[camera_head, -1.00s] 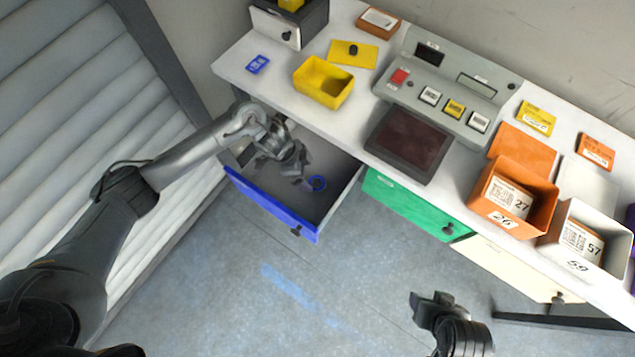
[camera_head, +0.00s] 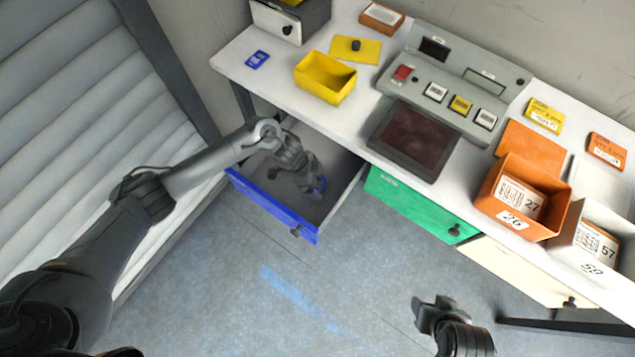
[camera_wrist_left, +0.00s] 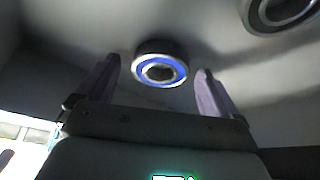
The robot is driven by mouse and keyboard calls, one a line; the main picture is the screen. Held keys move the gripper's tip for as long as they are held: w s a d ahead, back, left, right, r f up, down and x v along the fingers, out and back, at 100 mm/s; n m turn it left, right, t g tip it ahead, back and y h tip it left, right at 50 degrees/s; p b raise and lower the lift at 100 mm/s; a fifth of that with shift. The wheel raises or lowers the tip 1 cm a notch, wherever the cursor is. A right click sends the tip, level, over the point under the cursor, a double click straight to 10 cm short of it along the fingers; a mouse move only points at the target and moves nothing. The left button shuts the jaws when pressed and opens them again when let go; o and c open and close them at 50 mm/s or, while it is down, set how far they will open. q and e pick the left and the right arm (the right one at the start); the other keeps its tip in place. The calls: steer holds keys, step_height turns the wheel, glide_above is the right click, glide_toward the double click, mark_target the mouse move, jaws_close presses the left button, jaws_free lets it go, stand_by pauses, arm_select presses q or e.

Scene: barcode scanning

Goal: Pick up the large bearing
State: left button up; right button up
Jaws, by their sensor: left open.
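A bearing with a blue ring (camera_wrist_left: 160,70) lies in the open blue-fronted drawer. In the left wrist view it is ahead of and between the two fingers of my left gripper (camera_wrist_left: 157,88), which are open with gaps on both sides. In the head view, my left gripper (camera_head: 313,187) reaches down into the drawer and partly covers the blue-ringed bearing (camera_head: 320,184). A second, dark and grey bearing (camera_wrist_left: 283,14) is cut off at the upper right of the left wrist view. I cannot tell for sure which bearing is larger. My right gripper (camera_head: 435,312) hangs over the floor, away from the drawer.
The blue drawer front (camera_head: 272,205) and drawer walls surround my left gripper. A yellow bin (camera_head: 325,78), a dark-screened console (camera_head: 413,138), an orange bin (camera_head: 520,200) and a white bin (camera_head: 596,245) stand on the white table. Green (camera_head: 418,205) and cream drawers are shut.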

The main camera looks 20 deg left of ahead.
arm_select(q)
steer(key=shift+c, duration=0.2)
steer(key=c, duration=1.2)
steer(key=shift+c, duration=0.2)
steer(key=shift+r, duration=0.15)
